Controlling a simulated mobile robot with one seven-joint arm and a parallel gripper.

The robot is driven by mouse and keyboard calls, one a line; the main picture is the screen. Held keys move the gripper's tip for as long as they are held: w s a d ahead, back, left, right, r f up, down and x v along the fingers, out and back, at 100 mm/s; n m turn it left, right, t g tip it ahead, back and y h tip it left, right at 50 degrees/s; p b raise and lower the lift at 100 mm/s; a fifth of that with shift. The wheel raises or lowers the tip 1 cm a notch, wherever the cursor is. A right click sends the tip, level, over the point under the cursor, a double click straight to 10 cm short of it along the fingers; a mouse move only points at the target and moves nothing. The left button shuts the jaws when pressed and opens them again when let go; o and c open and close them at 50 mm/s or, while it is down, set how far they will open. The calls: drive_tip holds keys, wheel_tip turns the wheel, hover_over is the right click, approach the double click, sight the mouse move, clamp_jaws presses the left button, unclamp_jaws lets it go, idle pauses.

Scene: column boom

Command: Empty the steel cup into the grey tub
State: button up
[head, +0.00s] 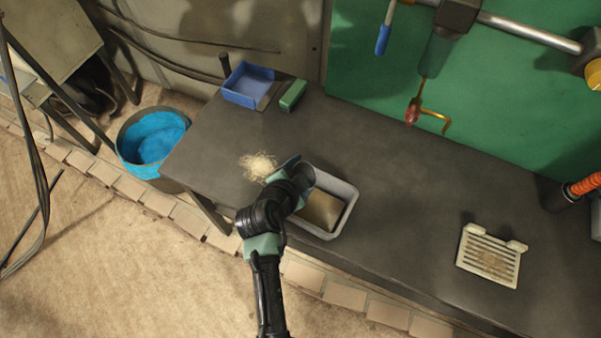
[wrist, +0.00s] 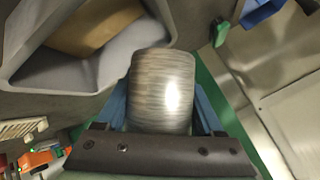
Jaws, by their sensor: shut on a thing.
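My gripper (head: 294,174) is at the left edge of the grey tub (head: 350,189), shut on the steel cup (wrist: 161,92). In the wrist view, the brushed cup sits between my blue fingers, and the camera is strongly rolled. The cup's mouth and contents are hidden, and I cannot tell its exact tilt. The tub stands on the dark bench with tan material (head: 322,209) inside. The tub also shows at upper left in the wrist view (wrist: 80,70). In the head view my arm mostly hides the cup.
Pale grains (head: 258,166) lie scattered on the bench left of the tub. A blue tray (head: 248,84) and a green block (head: 293,95) stand at the back left. A white slatted rack (head: 490,256) lies at right. A bucket with blue inside (head: 152,138) stands on the floor. Bare bench lies between tub and rack.

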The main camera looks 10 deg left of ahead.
sight(309, 165)
drive_tip(key=r+n+h, duration=0.1)
drive_tip(key=r+h, duration=0.1)
drive_tip(key=d+r+n+h, duration=0.1)
drive_tip(key=r, duration=0.1)
drive_tip(key=shift+d+h, duration=0.1)
drive_tip(key=shift+h, duration=0.3)
drive_tip(key=shift+s+d+r+n+h+b, duration=0.1)
drive_tip(key=shift+d+r+n+h+b, duration=0.15)
drive_tip(key=shift+r+n+h, duration=0.15)
drive_tip(key=shift+s+d+r+n+h+b, duration=0.1)
drive_tip(key=shift+d+r+n+h+b, duration=0.15)
drive_tip(key=shift+r+h, duration=0.2)
drive_tip(key=shift+a+f, duration=0.1)
